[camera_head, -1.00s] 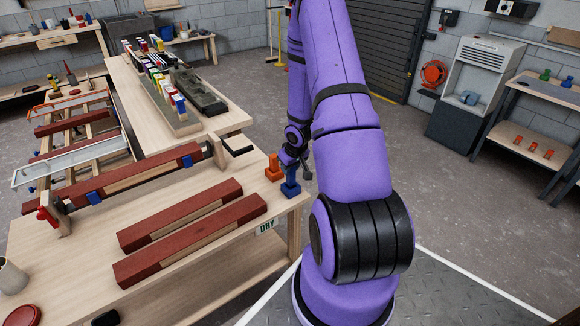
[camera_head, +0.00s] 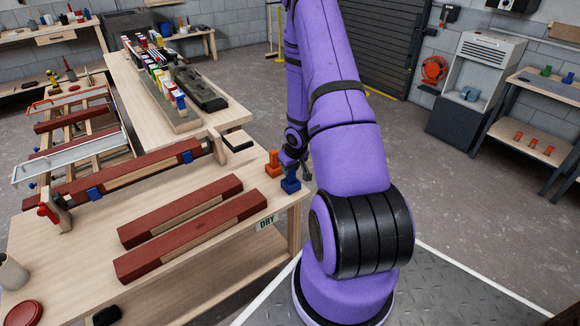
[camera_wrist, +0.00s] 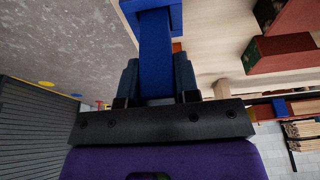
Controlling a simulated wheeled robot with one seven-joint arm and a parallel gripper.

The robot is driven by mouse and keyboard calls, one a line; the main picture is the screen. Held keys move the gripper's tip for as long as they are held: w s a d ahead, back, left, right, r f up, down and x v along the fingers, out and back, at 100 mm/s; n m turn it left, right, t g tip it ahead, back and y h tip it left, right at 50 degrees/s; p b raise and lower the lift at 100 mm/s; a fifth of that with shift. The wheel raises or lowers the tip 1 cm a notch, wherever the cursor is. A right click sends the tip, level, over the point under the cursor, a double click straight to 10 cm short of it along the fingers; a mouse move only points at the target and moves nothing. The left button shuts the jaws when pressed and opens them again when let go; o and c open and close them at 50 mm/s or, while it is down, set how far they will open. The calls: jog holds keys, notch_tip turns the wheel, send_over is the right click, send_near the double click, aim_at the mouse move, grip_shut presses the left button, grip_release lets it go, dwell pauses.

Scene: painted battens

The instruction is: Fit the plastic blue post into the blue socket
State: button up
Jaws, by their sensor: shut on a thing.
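The blue post (camera_wrist: 155,62) is between the two dark fingers of my gripper (camera_wrist: 157,74) in the wrist view, and the gripper is shut on it. The post's far end meets the blue socket (camera_wrist: 176,15) at the top of that view. In the head view the blue socket (camera_head: 290,186) stands at the table's right corner, with the post (camera_head: 289,170) above it, looking about upright. My gripper is mostly hidden there by my arm. I cannot tell how deep the post sits in the socket.
An orange post and socket (camera_head: 273,164) stand close to the left of the blue socket. Two red battens (camera_head: 190,240) lie on the table (camera_head: 120,230) at front left. A long red batten with blue clamps (camera_head: 120,175) lies behind them.

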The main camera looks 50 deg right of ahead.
jog(key=shift+f, duration=0.7)
jog(key=o, duration=1.1)
jog(key=shift+c, duration=0.2)
jog(key=v, duration=1)
jog(key=shift+r, duration=0.4)
jog(key=shift+s, duration=0.1)
